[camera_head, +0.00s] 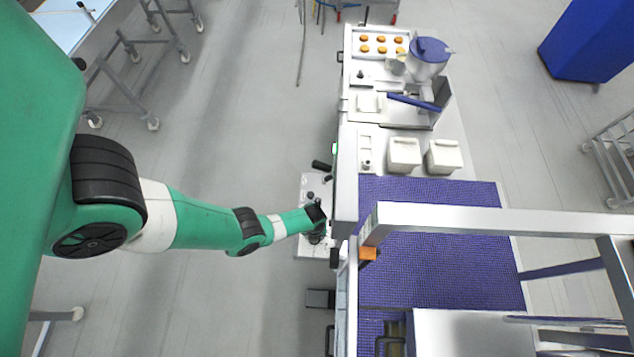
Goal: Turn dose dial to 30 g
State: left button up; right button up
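My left arm reaches in from the left, and its dark gripper (317,236) is at a light grey panel (303,186) on the left side of the machine. The fingers are small and partly hidden by the wrist, so I cannot tell whether they are open or shut, or touching anything. Small dark knobs (311,196) show on the panel just above the wrist. I cannot tell which one is the dose dial, and no scale or 30 g mark is readable. My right gripper is not in view.
A blue mesh conveyor belt (440,270) lies right of the panel, under a grey metal frame (480,216). Two white containers (404,154) (443,156) stand above it. A blue-lidded hopper (430,50) and a tray of round patties (365,38) are at the far end. Open floor lies left.

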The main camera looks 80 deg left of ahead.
pick_arm(q)
grip_shut()
jog(key=shift+n, duration=0.4)
jog(key=n, duration=0.4)
jog(key=shift+n, duration=0.4)
jog(key=n, duration=1.2)
jog(key=shift+n, duration=0.4)
jog(key=n, duration=0.5)
jog(key=shift+n, duration=0.3)
grip_release()
